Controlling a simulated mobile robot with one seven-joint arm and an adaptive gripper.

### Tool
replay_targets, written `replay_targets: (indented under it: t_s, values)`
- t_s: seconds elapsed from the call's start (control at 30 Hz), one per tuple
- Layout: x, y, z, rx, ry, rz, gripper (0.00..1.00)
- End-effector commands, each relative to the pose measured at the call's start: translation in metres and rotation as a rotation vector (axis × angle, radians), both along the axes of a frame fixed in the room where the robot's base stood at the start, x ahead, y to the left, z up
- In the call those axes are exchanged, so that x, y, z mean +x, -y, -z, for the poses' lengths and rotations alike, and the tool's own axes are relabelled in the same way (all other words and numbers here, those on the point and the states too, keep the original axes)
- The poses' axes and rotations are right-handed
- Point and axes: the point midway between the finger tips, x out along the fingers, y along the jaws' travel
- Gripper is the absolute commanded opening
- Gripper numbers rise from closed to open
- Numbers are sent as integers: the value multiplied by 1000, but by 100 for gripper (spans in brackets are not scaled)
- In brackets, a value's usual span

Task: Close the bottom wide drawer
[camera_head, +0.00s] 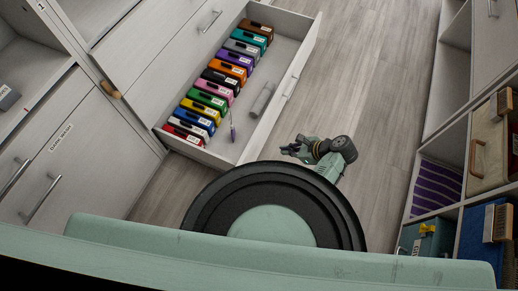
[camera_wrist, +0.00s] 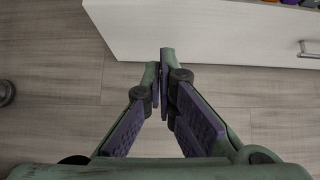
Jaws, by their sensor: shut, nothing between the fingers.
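The bottom wide drawer (camera_head: 290,86) stands pulled out from the white cabinet in the head view, with a bar handle on its front. Inside it are a row of coloured boxes (camera_head: 227,68), a grey cylinder (camera_head: 262,99) and a small purple-tipped item (camera_head: 233,133). My gripper (camera_head: 287,150) is shut and empty, low over the floor, just outside the drawer's near front corner. In the wrist view the shut fingertips (camera_wrist: 167,52) point toward the white drawer front (camera_wrist: 210,30), with the handle (camera_wrist: 309,49) to their right. I cannot tell whether the fingertips touch the front.
Open cubbies stand on the right, holding a striped purple item (camera_head: 436,188), a teal box (camera_head: 427,238) and a tan case (camera_head: 487,148). Closed drawers and a cabinet labelled door (camera_head: 62,137) are on the left. The wood floor (camera_head: 370,90) between is clear.

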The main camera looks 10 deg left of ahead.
Motion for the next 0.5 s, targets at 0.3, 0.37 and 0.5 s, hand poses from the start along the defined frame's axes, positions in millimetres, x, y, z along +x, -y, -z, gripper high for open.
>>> replay_targets:
  t_s: [0.3,0.37,0.5]
  values:
    - [0,-24,28,22,-30,11,0]
    - [3,-33,38,21,-30,11,0]
    - [10,-54,59,20,-29,10,0]
